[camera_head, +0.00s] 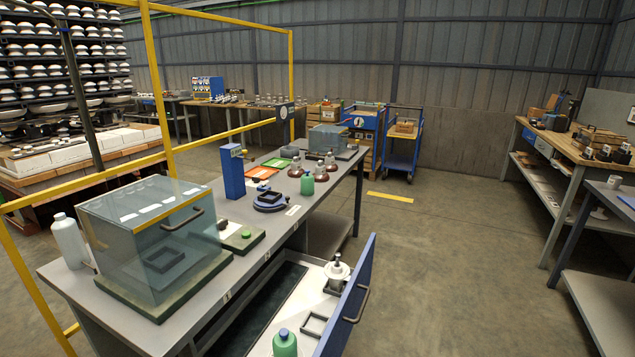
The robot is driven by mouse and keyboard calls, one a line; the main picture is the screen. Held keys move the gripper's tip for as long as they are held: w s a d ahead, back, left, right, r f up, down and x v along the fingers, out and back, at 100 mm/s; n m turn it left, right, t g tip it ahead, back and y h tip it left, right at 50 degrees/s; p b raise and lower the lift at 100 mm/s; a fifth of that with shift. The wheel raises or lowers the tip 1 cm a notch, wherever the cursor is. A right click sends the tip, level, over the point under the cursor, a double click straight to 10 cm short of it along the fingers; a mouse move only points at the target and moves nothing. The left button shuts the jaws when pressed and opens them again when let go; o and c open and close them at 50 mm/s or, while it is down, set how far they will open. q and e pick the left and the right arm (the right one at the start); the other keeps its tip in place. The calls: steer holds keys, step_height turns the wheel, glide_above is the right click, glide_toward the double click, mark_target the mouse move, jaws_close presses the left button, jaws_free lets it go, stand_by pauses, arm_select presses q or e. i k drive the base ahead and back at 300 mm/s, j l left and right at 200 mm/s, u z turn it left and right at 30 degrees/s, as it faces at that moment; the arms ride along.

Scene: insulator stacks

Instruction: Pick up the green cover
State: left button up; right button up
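A green, rounded, bottle-like piece with a narrow top (307,185) stands upright on the grey workbench (200,312), near its right edge. A similar green piece (285,344) stands at the front of the open drawer (258,347), cut off by the bottom edge of the picture. I cannot tell which one is the green cover. Neither of my grippers is in view.
A clear box with a handle (155,240) stands on the near bench, beside a white bottle (68,240). A blue post (232,172), a blue ring fixture (270,201) and red-based insulators (330,162) stand farther back. The open drawer's blue front (345,300) juts right; floor beyond is clear.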

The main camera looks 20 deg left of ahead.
mark_target(307, 181)
steer(key=i+l, duration=0.25)
steer(key=i, duration=0.25)
steer(key=i+l, duration=0.25)
steer(key=i, duration=0.25)
steer(key=i+l+z, duration=0.1)
steer(key=i, duration=0.4)
steer(key=i+l, duration=0.3)
steer(key=i, duration=0.25)
steer(key=i+u, duration=0.35)
steer(key=i+l+u, duration=0.15)
steer(key=i+u, duration=0.2)
steer(key=i+l+u, duration=0.3)
steer(key=i, duration=0.15)
steer(key=i+u, duration=0.25)
steer(key=u, duration=0.15)
steer(key=i+u, duration=0.25)
steer(key=u, duration=0.15)
steer(key=i+l+u, duration=0.2)
steer(key=u, duration=0.2)
steer(key=i+l+u, duration=0.2)
steer(key=u, duration=0.25)
steer(key=i+l+u, duration=0.15)
steer(key=l+u, duration=0.25)
steer(key=j, duration=0.1)
